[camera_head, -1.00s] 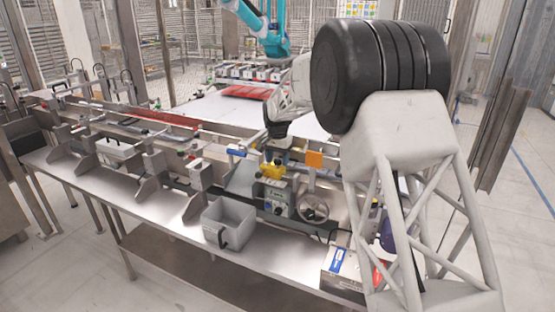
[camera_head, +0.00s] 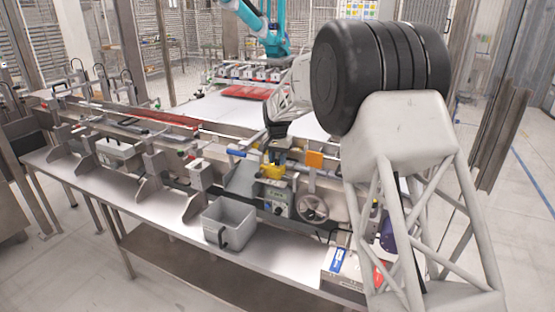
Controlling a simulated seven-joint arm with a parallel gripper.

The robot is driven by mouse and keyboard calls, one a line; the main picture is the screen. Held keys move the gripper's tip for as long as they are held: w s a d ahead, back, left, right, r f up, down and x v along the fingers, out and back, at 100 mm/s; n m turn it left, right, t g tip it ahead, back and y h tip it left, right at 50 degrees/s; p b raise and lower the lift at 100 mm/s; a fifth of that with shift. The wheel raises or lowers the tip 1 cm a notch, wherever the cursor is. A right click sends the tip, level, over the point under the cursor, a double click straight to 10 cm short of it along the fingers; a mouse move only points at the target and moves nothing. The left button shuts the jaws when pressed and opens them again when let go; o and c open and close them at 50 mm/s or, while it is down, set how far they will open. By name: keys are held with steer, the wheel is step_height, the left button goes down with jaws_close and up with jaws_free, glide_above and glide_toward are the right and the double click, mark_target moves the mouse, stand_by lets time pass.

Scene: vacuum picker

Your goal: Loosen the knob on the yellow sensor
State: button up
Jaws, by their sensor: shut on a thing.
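The yellow sensor (camera_head: 272,171) sits on top of a small grey control box at the middle of the bench line. My gripper (camera_head: 275,150) reaches down from the upper right, directly above the yellow sensor. It is shut on the sensor's knob. The knob itself is small and hidden by the dark fingers, so its turn cannot be read.
A grey open bin (camera_head: 228,222) stands on the bench in front, left of the control box (camera_head: 274,197). A handwheel (camera_head: 312,207) is to the right. An orange plate (camera_head: 315,159) stands close right of my gripper. Rails and brackets run left.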

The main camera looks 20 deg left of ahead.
steer(key=n, duration=0.3)
steer(key=shift+n, duration=0.4)
steer(key=n, duration=0.3)
steer(key=shift+n, duration=0.3)
steer(key=n, duration=1.4)
steer(key=shift+n, duration=0.3)
steer(key=n, duration=0.6)
steer(key=shift+r+n, duration=0.1)
steer(key=shift+n, duration=0.3)
steer(key=o, duration=0.9)
